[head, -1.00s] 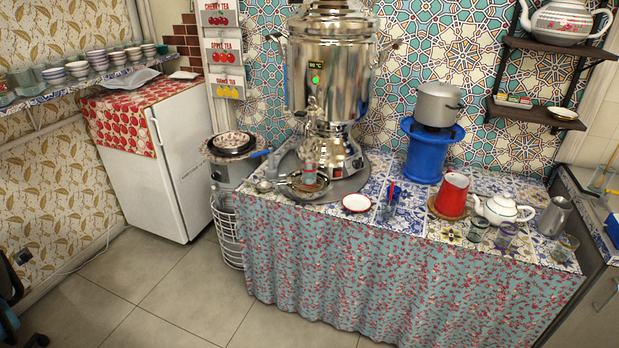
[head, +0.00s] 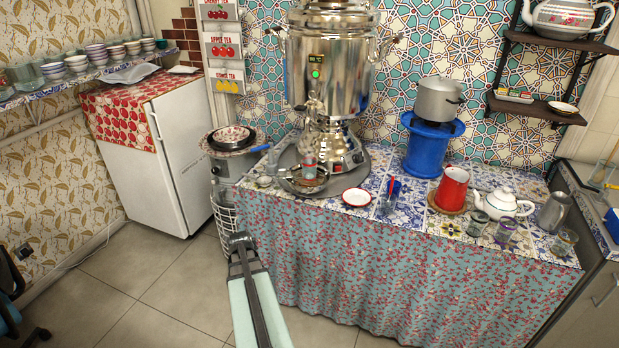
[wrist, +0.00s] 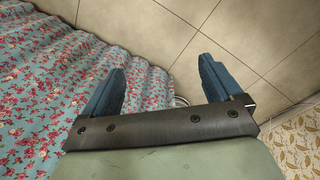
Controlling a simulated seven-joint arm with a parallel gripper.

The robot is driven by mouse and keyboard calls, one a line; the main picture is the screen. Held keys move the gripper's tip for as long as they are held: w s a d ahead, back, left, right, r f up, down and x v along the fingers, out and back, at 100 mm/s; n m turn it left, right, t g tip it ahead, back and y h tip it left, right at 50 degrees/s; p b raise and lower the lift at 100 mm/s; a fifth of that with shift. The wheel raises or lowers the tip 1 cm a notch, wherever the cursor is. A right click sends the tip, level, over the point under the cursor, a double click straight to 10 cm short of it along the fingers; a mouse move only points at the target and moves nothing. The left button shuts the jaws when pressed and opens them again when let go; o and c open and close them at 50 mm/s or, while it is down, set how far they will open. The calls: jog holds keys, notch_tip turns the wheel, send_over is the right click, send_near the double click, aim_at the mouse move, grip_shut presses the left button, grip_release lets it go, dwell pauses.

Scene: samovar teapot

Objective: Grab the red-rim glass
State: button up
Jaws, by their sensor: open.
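A small glass (head: 309,168) stands under the samovar's spout, on the drip tray; it shows a reddish tint near its top, too small to be sure it is a rim. Other small glasses stand at the right of the counter: a dark one (head: 477,224), a purple-tinted one (head: 505,230) and a greenish one (head: 564,243). My gripper (wrist: 162,70) is open and empty, its two blue fingers apart. In the head view my arm (head: 248,290) rises in front of the counter's left part, below and left of the spout glass. No glass shows in the wrist view.
The samovar (head: 328,70) stands at the back of the counter. A red-rimmed saucer (head: 356,197), a red mug (head: 452,187), a white teapot (head: 502,204) and a metal jug (head: 553,213) stand to its right. A floral cloth (head: 400,285) hangs in front.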

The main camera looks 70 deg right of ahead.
aim_at(310, 165)
jog(key=s+d+r+m+h, duration=0.2)
jog(key=d+r, duration=1.1)
jog(key=d, duration=0.1)
jog(key=s+d+r+m+h, duration=0.2)
jog(key=d+r+m, duration=0.1)
jog(key=d+r, duration=1)
jog(key=d+m, duration=0.1)
jog(key=d, duration=0.2)
jog(key=d+m, duration=0.1)
jog(key=d, duration=0.3)
jog(key=d+m, duration=0.1)
jog(key=d, duration=0.3)
jog(key=shift+s+d+f+m, duration=0.1)
jog(key=shift+s+d+m, duration=0.15)
jog(key=shift+s+m, duration=0.15)
jog(key=d, duration=0.3)
jog(key=shift+d, duration=0.3)
jog(key=shift+x, duration=1.1)
jog(key=shift+s+d+f, duration=0.15)
jog(key=shift+d+f, duration=0.2)
jog(key=shift+f, duration=0.05)
jog(key=c, duration=1.2)
